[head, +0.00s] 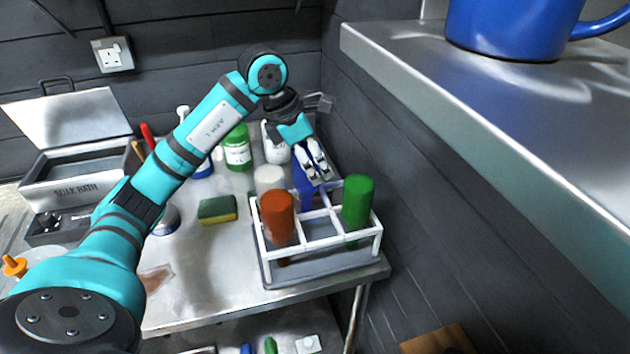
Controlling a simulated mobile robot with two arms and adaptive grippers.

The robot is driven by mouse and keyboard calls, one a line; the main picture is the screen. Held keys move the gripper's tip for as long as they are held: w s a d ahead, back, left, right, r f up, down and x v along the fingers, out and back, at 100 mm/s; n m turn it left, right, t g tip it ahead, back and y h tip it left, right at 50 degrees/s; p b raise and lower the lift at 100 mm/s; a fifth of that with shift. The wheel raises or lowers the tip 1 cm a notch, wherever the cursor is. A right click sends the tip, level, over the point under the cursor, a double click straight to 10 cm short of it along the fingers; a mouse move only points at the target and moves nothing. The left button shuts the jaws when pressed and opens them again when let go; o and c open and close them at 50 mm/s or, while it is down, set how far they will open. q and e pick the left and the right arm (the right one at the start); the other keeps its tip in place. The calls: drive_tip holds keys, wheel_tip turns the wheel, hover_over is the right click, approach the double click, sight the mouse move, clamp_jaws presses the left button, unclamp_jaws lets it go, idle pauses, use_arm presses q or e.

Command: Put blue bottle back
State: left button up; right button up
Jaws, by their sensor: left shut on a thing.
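My left gripper (319,176) reaches down over the back of the white bottle rack (317,246). It is shut on the blue bottle (301,184), which is partly hidden behind the fingers. The blue bottle is at the rack's back, between a white bottle (269,180) and a green bottle (357,203). I cannot tell whether its base touches the rack floor. An orange-brown bottle (278,217) stands in the front left of the rack. My right gripper is not in view.
The rack stands at the table's front right corner, beside the dark wall. A sponge (217,209) and a green-labelled jar (237,150) are left of it. A metal shelf (470,110) with a blue mug (512,24) juts out at right. A soak bath (75,180) is far left.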

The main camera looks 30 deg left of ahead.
use_arm(q)
wheel_tip(320, 180, down, 4)
drive_tip(key=shift+d+r+p, duration=0.1)
drive_tip(key=shift+r+p, duration=0.1)
drive_tip(key=shift+p, duration=0.1)
drive_tip(key=shift+f, duration=0.45)
drive_tip(key=o, duration=1.2)
drive_tip(key=shift+c, duration=0.2)
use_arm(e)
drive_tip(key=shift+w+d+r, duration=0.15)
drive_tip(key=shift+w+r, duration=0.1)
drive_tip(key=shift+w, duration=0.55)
use_arm(q)
drive_tip(key=shift+r, duration=0.65)
drive_tip(key=b+v, duration=0.1)
drive_tip(key=v, duration=1)
drive_tip(key=shift+s, duration=0.15)
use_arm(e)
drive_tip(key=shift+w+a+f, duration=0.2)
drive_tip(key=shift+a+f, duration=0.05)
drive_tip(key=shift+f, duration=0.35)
